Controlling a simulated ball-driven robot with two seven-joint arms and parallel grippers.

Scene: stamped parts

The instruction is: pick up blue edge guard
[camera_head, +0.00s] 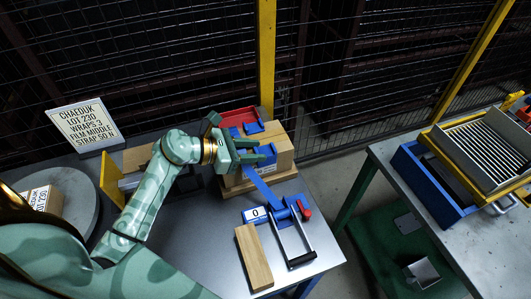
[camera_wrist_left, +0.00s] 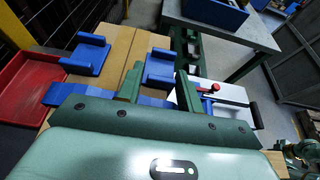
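A blue edge guard (camera_head: 267,153) sits on the right part of the cardboard box (camera_head: 283,141); it shows in the left wrist view (camera_wrist_left: 161,68) just beyond my fingers. A second blue edge guard (camera_head: 253,127) is at the box's far side, also in the left wrist view (camera_wrist_left: 87,54). My left gripper (camera_head: 258,151) is over the box top, fingers apart, its tips close to the nearer guard. In the left wrist view the fingers (camera_wrist_left: 158,86) show a gap with no guard clamped; whether they touch it I cannot tell. My right gripper is not in view.
A red tray (camera_head: 236,115) lies behind the box. A blue strap (camera_head: 263,192) runs down to a tool with a red handle (camera_head: 305,210). A wooden block (camera_head: 254,258) lies in front. A blue bin (camera_head: 425,185) stands on the right table.

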